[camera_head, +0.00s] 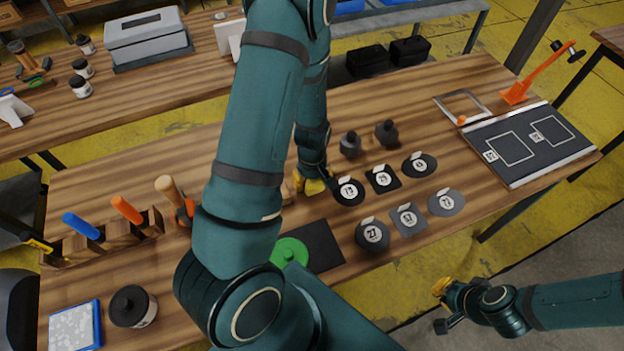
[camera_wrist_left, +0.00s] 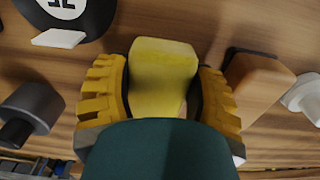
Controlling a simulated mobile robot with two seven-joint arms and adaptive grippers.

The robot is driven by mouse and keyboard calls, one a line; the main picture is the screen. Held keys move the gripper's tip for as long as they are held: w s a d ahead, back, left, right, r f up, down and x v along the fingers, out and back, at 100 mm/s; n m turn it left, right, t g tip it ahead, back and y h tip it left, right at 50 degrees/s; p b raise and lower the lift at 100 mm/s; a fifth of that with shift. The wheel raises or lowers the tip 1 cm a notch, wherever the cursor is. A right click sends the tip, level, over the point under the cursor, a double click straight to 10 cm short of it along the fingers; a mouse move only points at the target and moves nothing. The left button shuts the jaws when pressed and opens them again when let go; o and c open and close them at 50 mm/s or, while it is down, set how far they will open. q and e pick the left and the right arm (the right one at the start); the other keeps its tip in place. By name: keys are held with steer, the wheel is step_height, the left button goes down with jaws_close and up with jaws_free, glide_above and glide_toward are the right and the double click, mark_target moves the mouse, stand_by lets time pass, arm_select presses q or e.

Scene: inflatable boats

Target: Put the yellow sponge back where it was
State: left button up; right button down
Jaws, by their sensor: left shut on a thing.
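The yellow sponge (camera_wrist_left: 162,62) is held between the two yellow, ridged fingers of my left gripper (camera_wrist_left: 162,95) in the left wrist view. The wooden tabletop shows behind it; I cannot tell whether the sponge touches the table. In the head view my left gripper (camera_head: 311,185) is low over the middle of the table, just left of a black round patch (camera_head: 348,191). The sponge cannot be told from the fingers there, and my arm hides part of the table. My right gripper (camera_head: 441,305) is off the table's front edge, fingers apart and empty.
A brown block (camera_wrist_left: 260,86) lies close beside the left gripper. Several numbered patches (camera_head: 408,219) and two dark weights (camera_head: 387,133) are to its right. A green disc (camera_head: 290,251) on a black mat (camera_head: 322,246) is in front. A wooden tool rack (camera_head: 120,236) stands left.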

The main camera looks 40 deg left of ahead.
arm_select(q)
steer(key=o, duration=0.9)
steer(key=shift+f, duration=0.15)
steer(key=shift+o, duration=0.2)
steer(key=shift+r, duration=0.55)
step_height(320, 180, up, 11)
steer(key=p, duration=0.3)
steer(key=shift+r+p, duration=0.15)
steer(key=shift+p, duration=0.2)
